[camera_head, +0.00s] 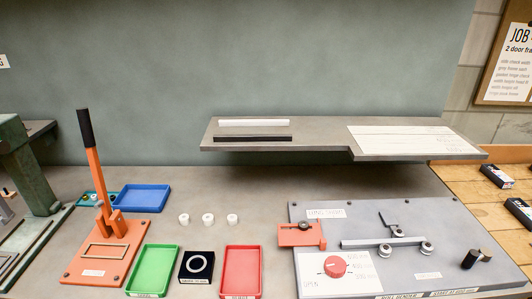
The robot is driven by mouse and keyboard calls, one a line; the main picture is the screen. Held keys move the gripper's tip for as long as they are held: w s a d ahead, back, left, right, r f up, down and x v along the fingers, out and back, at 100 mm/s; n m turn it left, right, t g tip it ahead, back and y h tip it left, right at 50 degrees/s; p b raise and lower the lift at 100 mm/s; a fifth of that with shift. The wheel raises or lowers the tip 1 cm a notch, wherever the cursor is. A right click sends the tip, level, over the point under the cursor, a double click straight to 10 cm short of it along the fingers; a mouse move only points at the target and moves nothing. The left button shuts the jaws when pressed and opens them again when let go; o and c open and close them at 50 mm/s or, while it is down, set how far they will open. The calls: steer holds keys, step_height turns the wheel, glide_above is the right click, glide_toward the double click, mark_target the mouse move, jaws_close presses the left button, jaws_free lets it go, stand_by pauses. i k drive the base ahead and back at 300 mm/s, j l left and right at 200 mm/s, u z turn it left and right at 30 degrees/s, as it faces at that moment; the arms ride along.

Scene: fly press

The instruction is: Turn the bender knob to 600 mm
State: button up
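The bender knob (335,266) is a round red knob on a white dial plate (368,285) at the front left of the grey bender panel (440,222). Printed marks with "mm" stand to the knob's right and upper right, and a further word sits at its lower left. The marks are too small to read surely. A small line shows on the knob's face, but I cannot tell which mark it points to. My gripper is not in view, and nothing touches the knob.
An orange clamp block (300,235) and a metal bar with rollers (382,242) stand behind the knob. A raised grey shelf (325,145) overhangs the bench behind. A red tray (241,270), green tray (152,268) and orange lever press (104,245) stand to the left.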

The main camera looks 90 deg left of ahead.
mark_target(335, 267)
steer(key=k+j+u, duration=0.3)
steer(key=u, duration=0.15)
steer(key=k+j+u, duration=0.2)
steer(key=j+u, duration=0.25)
steer(key=u, duration=1.6)
